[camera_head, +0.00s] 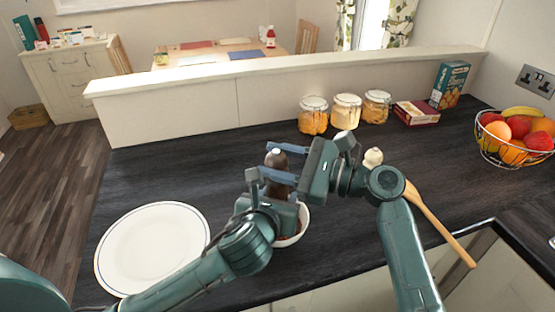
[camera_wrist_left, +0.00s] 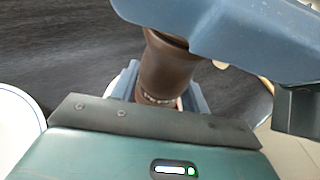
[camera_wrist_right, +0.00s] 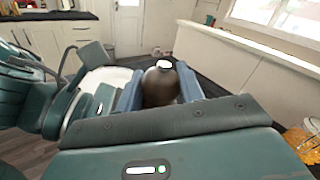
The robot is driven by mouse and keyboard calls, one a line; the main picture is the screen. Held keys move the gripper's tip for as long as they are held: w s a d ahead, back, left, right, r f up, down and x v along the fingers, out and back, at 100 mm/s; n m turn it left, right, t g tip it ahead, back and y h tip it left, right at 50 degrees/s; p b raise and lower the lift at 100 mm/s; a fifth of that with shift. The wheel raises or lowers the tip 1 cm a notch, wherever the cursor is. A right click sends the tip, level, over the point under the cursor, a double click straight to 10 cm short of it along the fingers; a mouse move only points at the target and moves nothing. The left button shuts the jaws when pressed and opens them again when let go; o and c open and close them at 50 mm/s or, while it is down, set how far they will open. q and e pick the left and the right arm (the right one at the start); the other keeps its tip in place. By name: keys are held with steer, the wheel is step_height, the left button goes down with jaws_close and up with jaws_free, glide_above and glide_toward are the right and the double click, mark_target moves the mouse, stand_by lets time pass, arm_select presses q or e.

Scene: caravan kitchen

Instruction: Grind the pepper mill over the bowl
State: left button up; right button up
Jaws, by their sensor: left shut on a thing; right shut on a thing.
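The dark brown pepper mill (camera_head: 277,160) stands upright over the bowl (camera_head: 301,226), a white one with reddish-brown contents, mostly hidden behind my left gripper. My left gripper (camera_head: 276,187) is shut on the mill's lower body; the left wrist view shows the brown mill (camera_wrist_left: 165,68) between its fingers. My right gripper (camera_head: 279,161) is above it, shut on the mill's rounded top; the right wrist view shows the top (camera_wrist_right: 161,86) with its pale knob between the fingers.
A white plate (camera_head: 152,247) lies left of the bowl. A wooden spoon (camera_head: 440,226) lies at right. Three jars (camera_head: 345,111), a red box (camera_head: 417,112) and a green box (camera_head: 449,84) stand along the low wall. A wire fruit basket (camera_head: 515,137) is far right.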

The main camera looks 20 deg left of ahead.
steer(key=shift+m+t, duration=0.4)
steer(key=shift+t, duration=0.1)
steer(key=o, duration=1)
steer(key=s+d, duration=0.1)
steer(key=d, duration=1.1)
steer(key=shift+s, duration=0.25)
